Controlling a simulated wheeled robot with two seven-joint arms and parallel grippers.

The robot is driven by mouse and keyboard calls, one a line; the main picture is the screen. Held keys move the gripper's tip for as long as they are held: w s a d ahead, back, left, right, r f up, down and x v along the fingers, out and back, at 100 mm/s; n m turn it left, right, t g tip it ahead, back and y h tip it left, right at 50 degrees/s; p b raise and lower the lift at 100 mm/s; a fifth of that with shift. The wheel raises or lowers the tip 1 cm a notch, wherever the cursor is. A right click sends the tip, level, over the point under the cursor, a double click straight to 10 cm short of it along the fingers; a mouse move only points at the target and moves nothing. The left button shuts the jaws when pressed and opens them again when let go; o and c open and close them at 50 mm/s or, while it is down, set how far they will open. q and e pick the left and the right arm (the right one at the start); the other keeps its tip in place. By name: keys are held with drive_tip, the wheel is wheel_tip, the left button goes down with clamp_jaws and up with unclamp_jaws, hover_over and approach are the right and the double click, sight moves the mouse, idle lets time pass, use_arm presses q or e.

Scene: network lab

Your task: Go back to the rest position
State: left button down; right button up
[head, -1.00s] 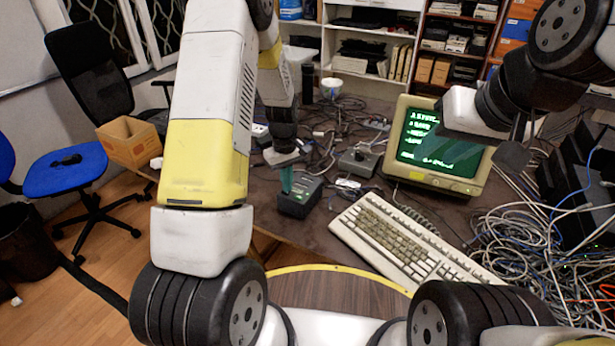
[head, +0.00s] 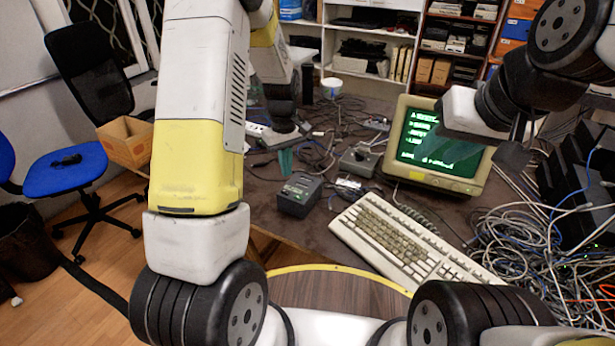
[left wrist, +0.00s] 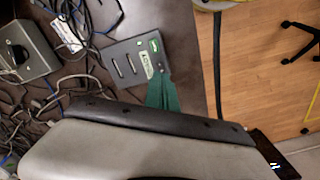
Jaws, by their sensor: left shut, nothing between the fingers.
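My left gripper (head: 285,162) has teal fingers and hangs above the desk behind the left arm's forearm. In the left wrist view its fingers (left wrist: 162,95) are together with nothing between them. A black box with a small green-lit display (head: 299,195) stands on the desk just in front of the fingers in the head view. It also shows in the left wrist view (left wrist: 137,62), with the fingertips overlapping its edge in the picture; I cannot tell the height between them.
A beige keyboard (head: 405,240) and a lit monitor (head: 436,146) stand on the desk (head: 312,236). A grey box (head: 359,160) and loose cables surround the left gripper. Tangled cables (head: 530,225) fill the right side. A cardboard box (head: 126,143) and chairs are at left.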

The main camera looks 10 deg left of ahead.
use_arm(q)
drive_tip(key=shift+r, duration=0.1)
drive_tip(key=s+r+m+t+h, duration=0.15)
drive_tip(key=s+r, duration=0.25)
drive_tip(key=r, duration=0.6)
drive_tip(key=s+d+r+m+t, duration=0.1)
drive_tip(key=s+r+m+t, duration=0.1)
drive_tip(key=s+r, duration=0.5)
drive_tip(key=s+d+r+m+t, duration=0.1)
drive_tip(key=s+r+m, duration=0.4)
drive_tip(key=s, duration=0.8)
wheel_tip(320, 180, up, 2)
drive_tip(key=shift+s+r+t+h, duration=0.2)
drive_tip(key=shift+t+h, duration=0.15)
drive_tip(key=shift+t, duration=0.5)
